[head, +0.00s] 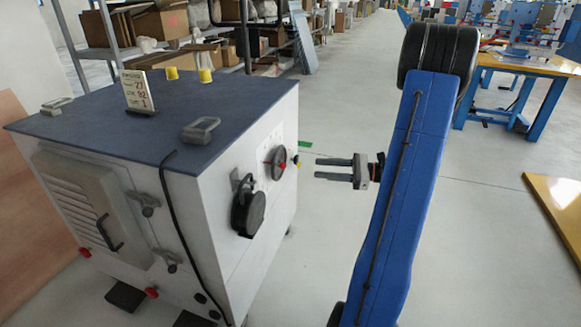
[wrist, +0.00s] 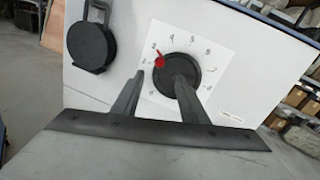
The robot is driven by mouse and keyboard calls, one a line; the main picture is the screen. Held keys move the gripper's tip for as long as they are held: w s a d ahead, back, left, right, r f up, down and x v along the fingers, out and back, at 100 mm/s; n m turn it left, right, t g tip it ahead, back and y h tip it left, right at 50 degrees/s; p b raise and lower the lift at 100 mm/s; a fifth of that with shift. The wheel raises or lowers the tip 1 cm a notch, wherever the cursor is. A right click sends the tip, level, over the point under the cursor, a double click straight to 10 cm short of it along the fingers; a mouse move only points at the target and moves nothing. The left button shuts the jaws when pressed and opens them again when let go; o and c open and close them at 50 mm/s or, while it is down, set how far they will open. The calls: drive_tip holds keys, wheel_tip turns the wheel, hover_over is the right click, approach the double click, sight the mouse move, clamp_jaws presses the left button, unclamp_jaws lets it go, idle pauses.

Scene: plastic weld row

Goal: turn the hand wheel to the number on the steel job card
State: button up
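The hand wheel (head: 277,163) is a small black knob with a red marker on a white numbered dial plate, on the cabinet's right-hand face. In the wrist view the wheel (wrist: 180,66) has its red marker at the upper left, near the low numbers; the exact number is too blurred to tell. The job card (head: 138,91) stands upright on the cabinet top, with rows that look like 27, 02 and 1; its small labels are unreadable. My gripper (head: 317,168) is open and empty, apart from the wheel and to its right. In the wrist view its right finger overlaps the wheel.
The white cabinet (head: 180,200) has a dark top with grey handles and two yellow caps (head: 205,75). A black round part (head: 248,210) sits beside the dial, also visible in the wrist view (wrist: 90,45). A black cable hangs down the cabinet.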

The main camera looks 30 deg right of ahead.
sight(282, 163)
drive_tip(key=x, duration=1.1)
drive_tip(key=shift+a, duration=0.2)
drive_tip(key=shift+w, duration=0.15)
clamp_jaws()
